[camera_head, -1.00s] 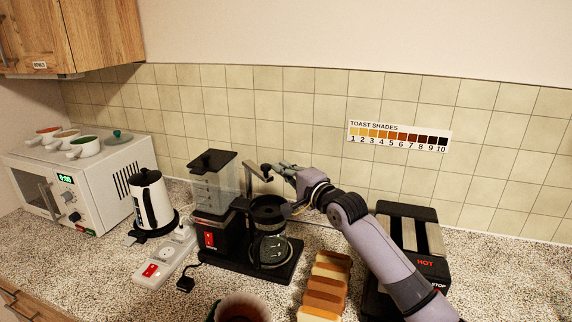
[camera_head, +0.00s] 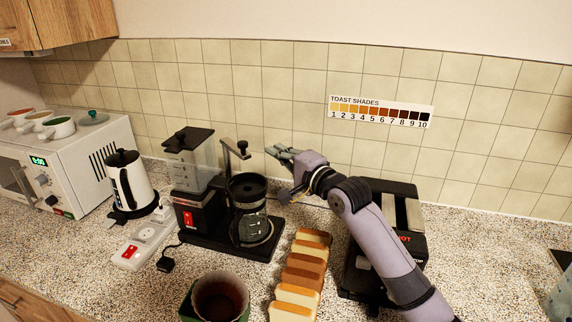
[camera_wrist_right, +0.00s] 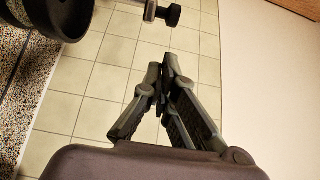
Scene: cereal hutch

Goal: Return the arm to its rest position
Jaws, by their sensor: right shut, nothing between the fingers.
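My right gripper (camera_head: 277,151) is shut and empty in the head view, held above the counter just right of the coffee maker (camera_head: 196,207). In the right wrist view its fingers (camera_wrist_right: 163,75) meet at the tips against the tiled wall behind. The coffee maker's swing arm with a black knob (camera_head: 242,146) is close to the left of the fingertips and looks apart from them; the knob also shows in the right wrist view (camera_wrist_right: 172,15). My right arm crosses in front of the black toaster (camera_head: 412,243) and hides part of it. My left gripper is not in view.
The glass carafe (camera_head: 252,229) stands on the coffee maker's base. The kettle (camera_head: 131,184), power strip (camera_head: 143,243) and microwave (camera_head: 72,170) are to the left. Tiled wall stands behind.

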